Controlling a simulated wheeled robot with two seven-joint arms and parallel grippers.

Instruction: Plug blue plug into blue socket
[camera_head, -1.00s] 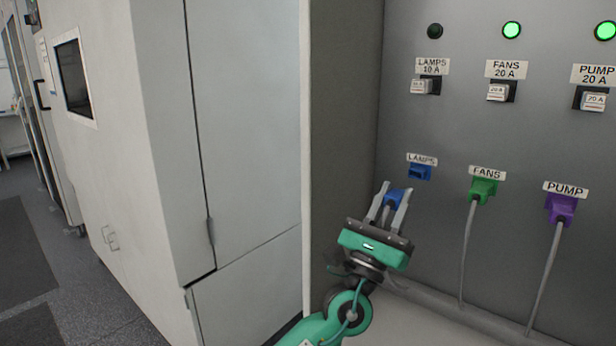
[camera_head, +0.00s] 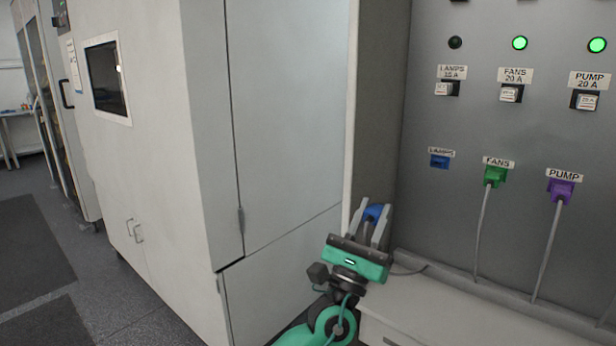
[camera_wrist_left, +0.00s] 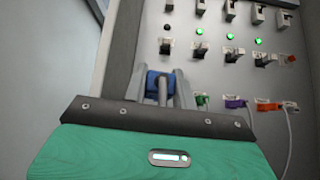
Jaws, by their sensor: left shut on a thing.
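The blue plug (camera_head: 374,213) is between the fingers of my left gripper (camera_head: 371,222), which is shut on it. The plug also shows at the fingertips in the left wrist view (camera_wrist_left: 155,80), with its grey cable running back toward the gripper body. The blue socket (camera_head: 439,161), under the LAMPS label, is empty on the grey panel. The plug is apart from the socket, lower and to its left in the head view, in front of the panel's left side wall. My right gripper is in neither view.
A green plug (camera_head: 495,176) sits under FANS and a purple plug (camera_head: 561,190) under PUMP, their cables hanging down. Switches (camera_head: 509,94) and indicator lamps are above; the LAMPS lamp (camera_head: 455,42) is dark. A white cabinet (camera_head: 284,120) stands at the left. A pale ledge (camera_head: 450,310) runs below.

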